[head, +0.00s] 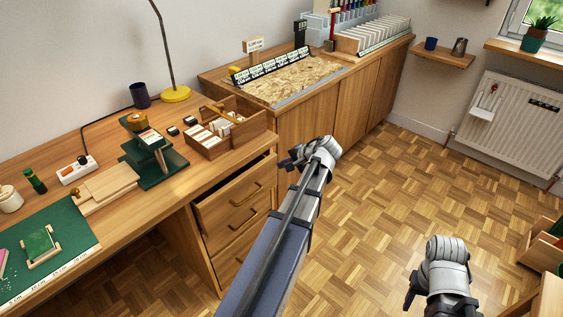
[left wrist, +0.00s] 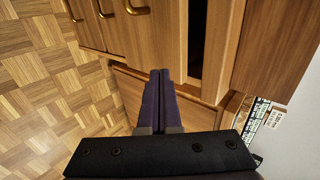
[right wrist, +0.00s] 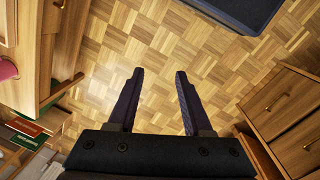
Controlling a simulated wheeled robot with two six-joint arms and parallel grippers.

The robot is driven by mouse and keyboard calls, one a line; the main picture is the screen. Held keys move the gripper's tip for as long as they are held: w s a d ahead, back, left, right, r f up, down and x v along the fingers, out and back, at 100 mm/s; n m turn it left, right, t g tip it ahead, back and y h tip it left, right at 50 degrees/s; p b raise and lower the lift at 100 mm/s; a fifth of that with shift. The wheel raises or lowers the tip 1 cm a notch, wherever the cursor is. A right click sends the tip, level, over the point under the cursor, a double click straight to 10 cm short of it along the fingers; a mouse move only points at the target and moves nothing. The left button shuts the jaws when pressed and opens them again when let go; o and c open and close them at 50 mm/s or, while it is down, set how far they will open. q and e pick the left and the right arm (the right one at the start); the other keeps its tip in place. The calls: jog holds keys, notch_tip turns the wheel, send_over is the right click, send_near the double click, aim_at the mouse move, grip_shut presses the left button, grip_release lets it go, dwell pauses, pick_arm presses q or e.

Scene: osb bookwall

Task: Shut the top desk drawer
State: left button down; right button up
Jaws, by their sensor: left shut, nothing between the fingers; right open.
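The top desk drawer (head: 243,195) has a wooden front with a brass handle and is pulled partly out, with a dark gap behind its front. It also shows in the left wrist view (left wrist: 160,40), its dark inside at the right. My left gripper (head: 285,163) is shut and empty, beside the drawer front's right end in the head view. Its fingers (left wrist: 159,75) reach toward the drawer; I cannot tell whether they touch it. My right gripper (head: 409,300) is low over the floor, away from the drawer; its fingers (right wrist: 160,75) are open and empty.
Closed drawers (head: 235,222) lie below the top one. The desktop above holds a wooden organiser box (head: 240,128), a green stand (head: 160,165) and a yellow-based lamp (head: 175,94). A cabinet (head: 305,125) stands beyond the desk.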

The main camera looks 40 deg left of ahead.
notch_tip(320, 180, up, 7)
jog(key=p, duration=0.6)
jog(key=shift+p, duration=0.4)
pick_arm(q)
jog(key=v, duration=1)
pick_arm(e)
jog(key=shift+f, duration=0.1)
jog(key=shift+c, duration=0.6)
jog(key=shift+d, duration=0.1)
jog(key=c, duration=0.6)
grip_shut()
pick_arm(q)
jog(key=s+d+f+m+h, duration=0.1)
jog(key=s+d, duration=0.4)
jog(key=d, duration=0.6)
jog(key=s+d+f+m+h, duration=0.1)
jog(key=s+d+f+h, duration=0.2)
jog(key=d, duration=0.8)
jog(key=s+d+f+m+h, duration=0.1)
jog(key=s+d+f+h, duration=0.2)
jog(key=d, duration=0.9)
jog(key=s+h, duration=0.1)
jog(key=s, duration=0.2)
jog(key=shift+s+g, duration=0.35)
jog(key=shift+g, duration=0.05)
